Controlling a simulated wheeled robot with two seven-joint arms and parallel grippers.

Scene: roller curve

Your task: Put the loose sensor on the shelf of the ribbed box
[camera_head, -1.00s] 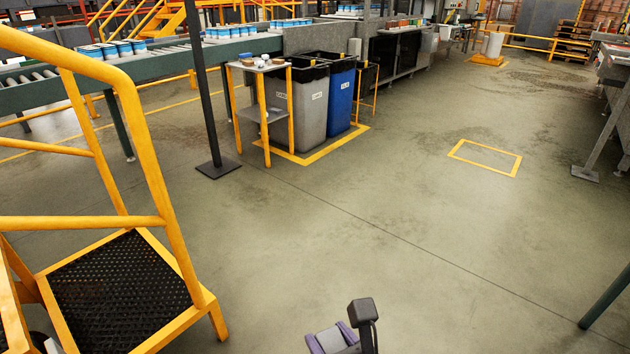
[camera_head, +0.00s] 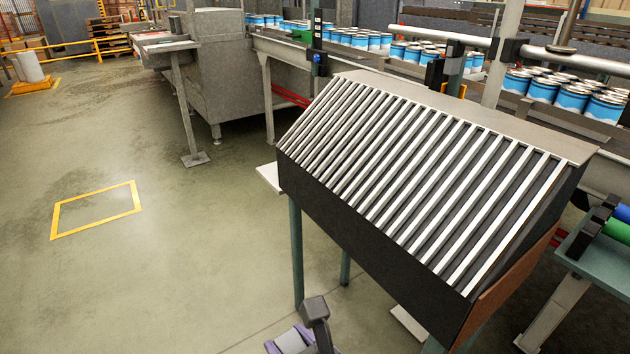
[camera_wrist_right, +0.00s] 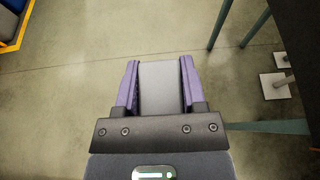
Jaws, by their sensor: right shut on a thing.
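The ribbed box (camera_head: 420,180) stands on teal legs at the centre right of the head view, its sloping top lined with pale bars. A small white ledge (camera_head: 268,178), likely its shelf, sticks out at its left end; what I see of it is bare. My right gripper (camera_head: 288,342) is at the bottom edge, in front of and below the box. In the right wrist view, its purple fingers (camera_wrist_right: 160,85) are shut on a plain grey block (camera_wrist_right: 160,88), likely the loose sensor. The gripper hides part of the block. My left gripper is out of view.
A conveyor with blue-and-white cans (camera_head: 560,90) runs behind the box. A teal table with coloured rollers (camera_head: 618,230) is at the right edge. A grey post with a foot plate (camera_head: 195,158) stands back left. Floor left of the box is open, with a yellow-marked rectangle (camera_head: 95,208).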

